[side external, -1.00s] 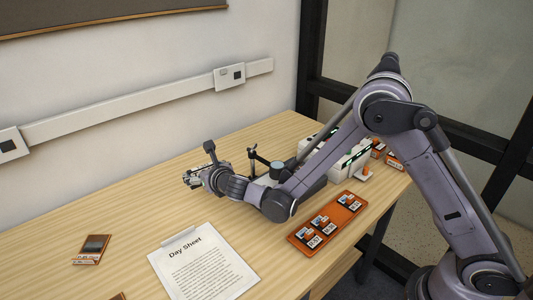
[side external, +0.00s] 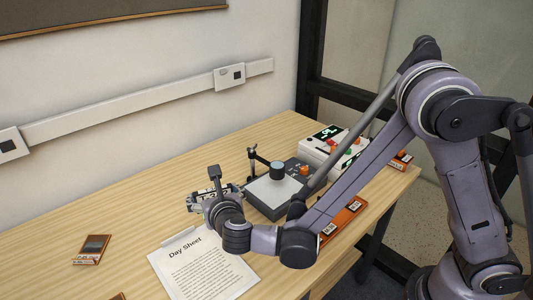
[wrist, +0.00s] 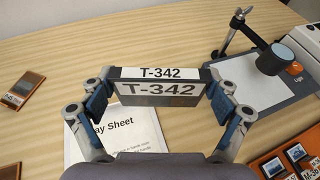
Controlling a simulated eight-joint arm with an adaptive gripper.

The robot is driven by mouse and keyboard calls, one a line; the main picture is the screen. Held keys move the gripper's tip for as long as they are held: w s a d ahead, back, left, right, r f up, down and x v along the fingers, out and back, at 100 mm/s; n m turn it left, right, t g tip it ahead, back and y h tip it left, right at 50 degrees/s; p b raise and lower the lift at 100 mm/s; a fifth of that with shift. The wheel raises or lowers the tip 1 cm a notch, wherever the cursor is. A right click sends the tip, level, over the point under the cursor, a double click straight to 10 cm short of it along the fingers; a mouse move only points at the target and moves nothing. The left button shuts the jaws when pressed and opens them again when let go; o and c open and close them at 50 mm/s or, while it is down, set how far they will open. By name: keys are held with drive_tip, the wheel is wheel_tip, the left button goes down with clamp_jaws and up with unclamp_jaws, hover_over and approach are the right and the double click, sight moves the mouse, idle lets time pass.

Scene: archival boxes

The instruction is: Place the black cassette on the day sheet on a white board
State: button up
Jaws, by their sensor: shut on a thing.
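My gripper (wrist: 160,95) is shut on the black cassette (wrist: 160,74), its two blue-padded fingers at the cassette's ends. The cassette has pale labels reading T-342. In the side view, my gripper (side external: 213,199) is just beyond the far edge of the day sheet (side external: 207,272) in the picture, and the cassette is mostly hidden by the wrist. The day sheet is a printed page on a white board with a clip at its top edge. In the wrist view the day sheet (wrist: 134,138) lies below, partly covered by my fingers and the cassette.
A grey-black copy stand (side external: 272,193) with a lamp head stands right of my gripper. A white device (side external: 325,142) is behind it. An orange tray (wrist: 298,160) with several small cards is at right.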

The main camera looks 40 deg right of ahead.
drive_tip(key=a+f, duration=0.2)
drive_tip(key=a, duration=0.2)
drive_tip(key=s+a+f, duration=0.1)
drive_tip(key=a+f, duration=0.1)
drive_tip(key=a, duration=0.2)
drive_tip(key=s+a+f, duration=0.1)
drive_tip(key=a+f, duration=0.1)
drive_tip(key=a, duration=0.2)
drive_tip(key=shift+s+a+f, duration=0.1)
drive_tip(key=shift+s+a, duration=0.1)
hover_over(184, 267)
drive_tip(key=shift+f, duration=2.05)
drive_tip(key=shift+f, duration=0.15)
drive_tip(key=o, duration=0.9)
drive_tip(key=shift+c, duration=0.2)
